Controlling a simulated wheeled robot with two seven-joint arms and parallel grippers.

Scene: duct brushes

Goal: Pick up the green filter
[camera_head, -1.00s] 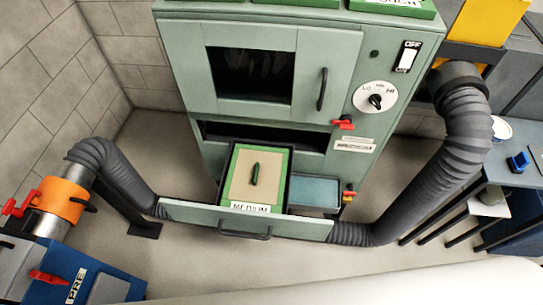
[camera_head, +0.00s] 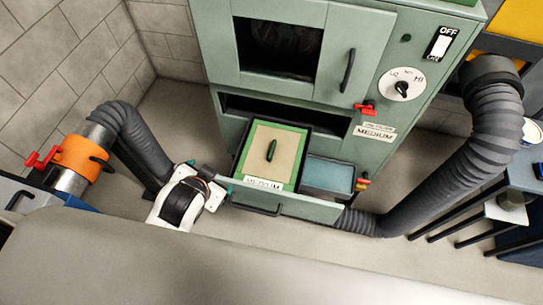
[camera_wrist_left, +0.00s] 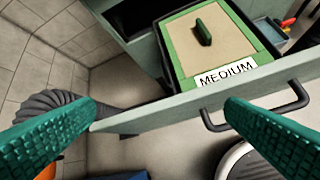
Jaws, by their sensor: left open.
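The green filter (camera_head: 285,162) has a green frame, a beige face, a dark green grip in its middle and a MEDIUM label. It lies in the pulled-out drawer (camera_head: 305,205) of the pale green cabinet. It also shows in the left wrist view (camera_wrist_left: 230,46), beyond the drawer front. My left gripper (camera_head: 211,177) is open and empty, close to the left end of the drawer front. Its two teal fingers stand wide apart in the left wrist view (camera_wrist_left: 160,118), with the drawer front and handle beyond them. My right gripper is not in view.
An orange collar (camera_head: 82,160) is at the left, and a blue table (camera_head: 525,180) stands at the right.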

